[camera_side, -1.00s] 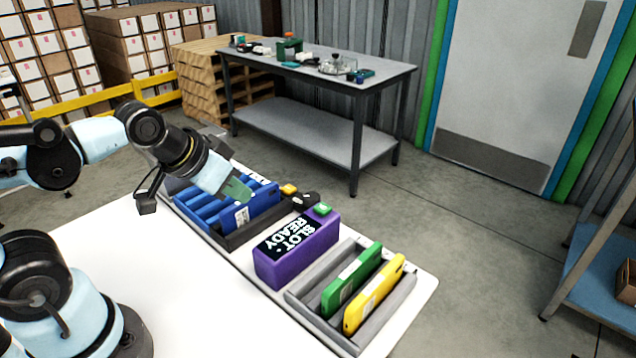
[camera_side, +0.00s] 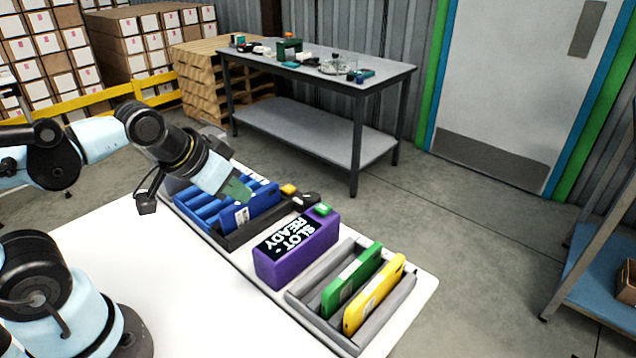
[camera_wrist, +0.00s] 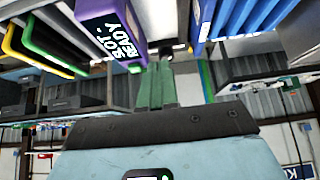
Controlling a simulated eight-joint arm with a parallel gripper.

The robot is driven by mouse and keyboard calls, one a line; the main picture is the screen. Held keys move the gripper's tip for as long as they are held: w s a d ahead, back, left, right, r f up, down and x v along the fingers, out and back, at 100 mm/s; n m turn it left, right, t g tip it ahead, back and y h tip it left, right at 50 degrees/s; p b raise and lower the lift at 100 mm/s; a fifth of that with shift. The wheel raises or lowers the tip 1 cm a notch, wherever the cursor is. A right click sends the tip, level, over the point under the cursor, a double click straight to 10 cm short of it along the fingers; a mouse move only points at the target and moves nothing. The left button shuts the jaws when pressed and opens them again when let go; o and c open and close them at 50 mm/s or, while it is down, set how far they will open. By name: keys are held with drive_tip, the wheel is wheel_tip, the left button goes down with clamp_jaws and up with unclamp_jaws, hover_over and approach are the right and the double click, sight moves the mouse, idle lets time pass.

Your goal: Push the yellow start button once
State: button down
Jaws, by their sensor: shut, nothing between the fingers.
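The yellow start button (camera_side: 288,190) sits at the far side of the bench strip, just beyond the blue cartons' rack and left of a small dark object (camera_side: 306,200). My gripper (camera_side: 238,190) has green fingers, shut and empty. In the side view it is left of the button, above or in front of the blue cartons (camera_side: 215,205), apart from the button in the picture. The shut fingers also show in the wrist view (camera_wrist: 157,82).
A purple box (camera_side: 295,250) reading "SLOT READY" has a green button (camera_side: 323,209) on top. A grey rack (camera_side: 372,335) holds a green carton (camera_side: 350,280) and a yellow carton (camera_side: 373,295). The white table (camera_side: 170,270) is clear in front. A grey workbench (camera_side: 330,65) stands behind.

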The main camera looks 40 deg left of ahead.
idle(0.3)
drive_tip(key=n+t+h, duration=0.2)
drive_tip(key=n+h, duration=0.1)
drive_tip(key=n, duration=0.2)
hover_over(284, 188)
drive_tip(key=shift+f, duration=0.1)
drive_tip(key=shift+f, duration=0.15)
drive_tip(key=shift+f, duration=4.25)
drive_tip(key=shift+f, duration=0.15)
drive_tip(key=shift+f, duration=0.3)
